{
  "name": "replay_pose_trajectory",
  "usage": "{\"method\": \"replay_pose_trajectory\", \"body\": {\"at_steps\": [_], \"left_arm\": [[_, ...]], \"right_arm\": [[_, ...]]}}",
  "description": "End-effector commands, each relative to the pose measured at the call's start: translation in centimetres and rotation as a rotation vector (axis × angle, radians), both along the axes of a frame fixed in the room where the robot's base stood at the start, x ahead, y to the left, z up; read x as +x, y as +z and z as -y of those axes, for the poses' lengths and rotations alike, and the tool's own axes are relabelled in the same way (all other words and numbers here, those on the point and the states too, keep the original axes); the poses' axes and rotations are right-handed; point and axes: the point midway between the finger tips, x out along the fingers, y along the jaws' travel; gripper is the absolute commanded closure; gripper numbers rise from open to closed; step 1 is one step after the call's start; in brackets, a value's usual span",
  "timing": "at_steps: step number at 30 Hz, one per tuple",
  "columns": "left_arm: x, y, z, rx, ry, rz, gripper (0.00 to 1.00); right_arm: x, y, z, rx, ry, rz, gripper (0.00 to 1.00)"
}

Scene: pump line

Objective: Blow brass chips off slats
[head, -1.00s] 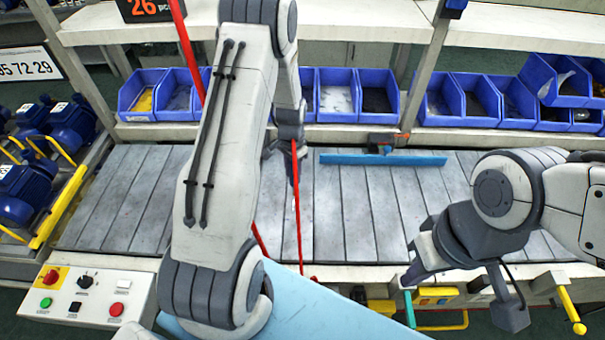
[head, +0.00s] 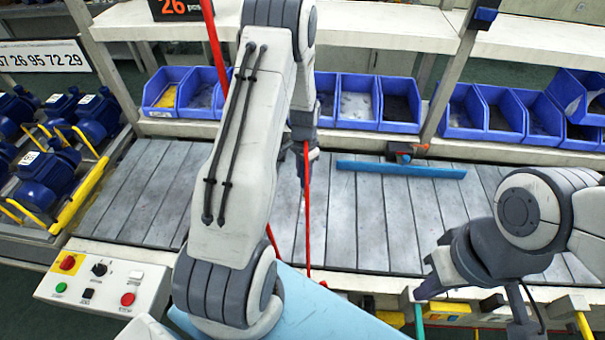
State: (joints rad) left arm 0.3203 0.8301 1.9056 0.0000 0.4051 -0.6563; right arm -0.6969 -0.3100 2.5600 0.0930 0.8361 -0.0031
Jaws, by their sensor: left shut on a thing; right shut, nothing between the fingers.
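The grey slats (head: 375,225) of the conveyor run across the middle of the head view. Whitish patches mark some of them, but I cannot make out separate brass chips. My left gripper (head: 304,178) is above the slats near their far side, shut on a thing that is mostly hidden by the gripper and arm. A red hose (head: 307,240) hangs from that spot toward the front edge, and a small pale tip shows below the fingers. My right gripper (head: 421,284) is shut and empty, over the front edge of the conveyor at the right.
A blue bar (head: 400,169) lies along the far side of the slats. Blue bins (head: 358,102) line the shelf behind. A control box (head: 103,280) is at front left, with blue motors (head: 45,178) beyond it. My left arm hides part of the slats.

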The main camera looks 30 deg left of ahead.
Motion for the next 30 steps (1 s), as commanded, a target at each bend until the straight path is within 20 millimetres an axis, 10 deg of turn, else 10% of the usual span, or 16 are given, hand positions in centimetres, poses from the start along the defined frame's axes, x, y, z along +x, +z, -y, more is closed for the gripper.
{"method": "replay_pose_trajectory", "body": {"at_steps": [30], "left_arm": [[3.1, 0.0, 6.5, 0.000, -0.001, -0.001, 1.00]], "right_arm": [[0.0, -0.2, 0.0, 0.000, 0.000, 0.000, 1.00]]}}
